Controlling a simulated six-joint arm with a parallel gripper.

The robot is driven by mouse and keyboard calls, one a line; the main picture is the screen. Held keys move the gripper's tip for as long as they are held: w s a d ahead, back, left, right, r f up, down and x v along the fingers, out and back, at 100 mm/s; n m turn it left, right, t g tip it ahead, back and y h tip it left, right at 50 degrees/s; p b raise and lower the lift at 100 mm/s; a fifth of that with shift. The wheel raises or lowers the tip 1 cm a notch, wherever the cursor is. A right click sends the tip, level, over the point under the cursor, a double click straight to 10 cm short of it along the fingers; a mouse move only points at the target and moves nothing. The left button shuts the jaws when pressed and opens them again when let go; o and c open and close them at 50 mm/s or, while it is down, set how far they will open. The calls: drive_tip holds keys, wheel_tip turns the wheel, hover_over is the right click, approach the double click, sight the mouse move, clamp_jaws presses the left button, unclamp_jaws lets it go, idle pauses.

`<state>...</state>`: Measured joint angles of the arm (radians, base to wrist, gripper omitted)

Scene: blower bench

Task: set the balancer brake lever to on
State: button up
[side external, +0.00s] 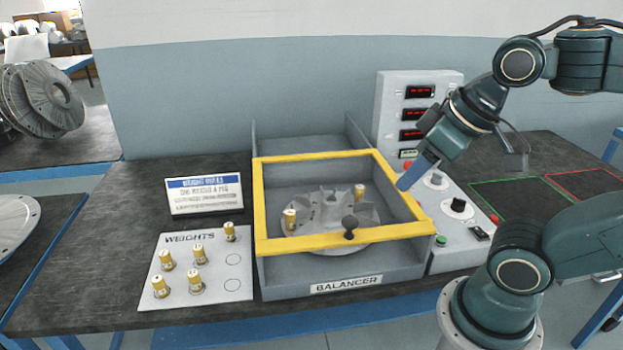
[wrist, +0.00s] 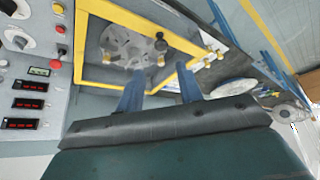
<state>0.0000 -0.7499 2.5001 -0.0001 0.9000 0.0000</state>
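The balancer (side external: 365,284) is a grey box with a yellow-framed guard (side external: 330,243) lying over its rotor (side external: 330,215). The control panel at its right carries a white dial (side external: 436,181) and a black knob on a white disc (side external: 458,205). I cannot tell which control is the brake lever, and no brake label is readable. My gripper (side external: 412,177) is above the panel's left part, near the guard's right side. In the wrist view its two blue fingers (wrist: 160,73) are apart with nothing visible between them. The dials show at the upper left there (wrist: 18,40).
A display column (side external: 407,105) with red readouts stands behind the panel. A white weights board (side external: 196,268) with several brass weights and a sign (side external: 204,194) are left of the balancer. Green and red outlined areas lie right. A black ball knob (side external: 350,223) projects from the guard.

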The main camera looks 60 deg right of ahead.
drive_tip(key=o, duration=0.3)
drive_tip(key=w+d+r+m+g+h, duration=0.1)
drive_tip(key=w+d+r+g, duration=0.15)
drive_tip(key=w+d, duration=0.95)
drive_tip(key=d+f+g, duration=0.1)
drive_tip(key=d+f, duration=0.1)
drive_tip(key=d, duration=0.5)
drive_tip(key=s+d+f+g, duration=0.1)
drive_tip(key=d+f, duration=0.1)
drive_tip(key=d, duration=0.5)
drive_tip(key=d+f+m+g, duration=0.1)
drive_tip(key=d+f, duration=0.1)
drive_tip(key=d, duration=0.5)
drive_tip(key=shift+s+y, duration=0.2)
drive_tip(key=shift+y, duration=0.2)
wheel_tip(320, 180, down, 14)
drive_tip(key=shift+d+r, duration=0.15)
